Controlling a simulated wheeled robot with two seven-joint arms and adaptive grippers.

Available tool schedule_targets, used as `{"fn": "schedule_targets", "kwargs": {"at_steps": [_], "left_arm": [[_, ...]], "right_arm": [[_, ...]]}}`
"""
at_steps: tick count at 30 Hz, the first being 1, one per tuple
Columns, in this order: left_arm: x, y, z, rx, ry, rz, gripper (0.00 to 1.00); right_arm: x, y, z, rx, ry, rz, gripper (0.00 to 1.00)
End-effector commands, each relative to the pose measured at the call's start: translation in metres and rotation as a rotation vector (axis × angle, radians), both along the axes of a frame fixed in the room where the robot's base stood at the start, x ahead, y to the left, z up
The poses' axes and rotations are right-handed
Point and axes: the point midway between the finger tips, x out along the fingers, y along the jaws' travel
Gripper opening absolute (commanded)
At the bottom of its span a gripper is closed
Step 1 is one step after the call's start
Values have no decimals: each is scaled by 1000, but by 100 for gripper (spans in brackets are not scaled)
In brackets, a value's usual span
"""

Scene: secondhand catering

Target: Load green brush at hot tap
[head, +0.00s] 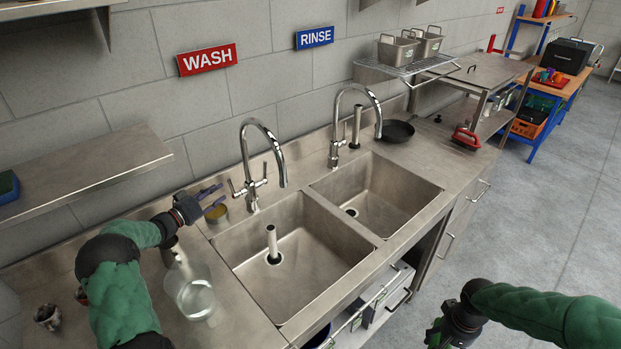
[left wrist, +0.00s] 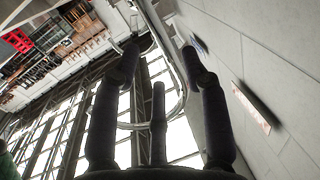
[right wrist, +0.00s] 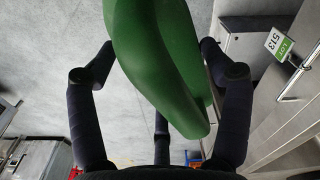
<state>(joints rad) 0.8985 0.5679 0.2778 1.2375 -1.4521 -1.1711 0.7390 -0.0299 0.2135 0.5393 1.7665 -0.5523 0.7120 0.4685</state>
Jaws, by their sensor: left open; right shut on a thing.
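My left gripper (head: 212,196) is open and empty behind the wash basin's left end, just left of the left tap (head: 262,150). That tap is a chrome gooseneck with side handles, below the red WASH sign (head: 207,59). The left wrist view shows a curved chrome spout (left wrist: 181,95) beyond the spread fingers. My right gripper (head: 440,328) is low at the front right, away from the basins. It is shut on a smooth green thing, probably the green brush (right wrist: 155,50), filling the middle of the right wrist view. Its bristles cannot be made out.
A second tap (head: 340,120) stands at the right basin (head: 425,190). A standpipe (head: 272,242) rises in the left basin. A clear jug (head: 196,299) and a small yellowish cup (head: 215,213) stand near my left arm. A black pan (head: 398,131) and red-handled tool (head: 466,137) lie right.

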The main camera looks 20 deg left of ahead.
Motion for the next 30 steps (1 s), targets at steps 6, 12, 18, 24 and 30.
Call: {"fn": "schedule_targets", "kwargs": {"at_steps": [6,12,18,24,30], "left_arm": [[30,-10,0,0,-1,-3,45],[55,-16,0,1,-1,-1,45],[65,-19,0,-1,0,0,45],[65,-19,1,-1,0,0,45],[65,-19,1,-1,0,0,3]], "right_arm": [[0,0,-4,0,-1,0,53],[0,0,-7,0,-1,0,53],[0,0,-8,0,-1,0,53],[0,0,-8,0,-1,0,53],[0,0,-8,0,-1,0,53]]}}
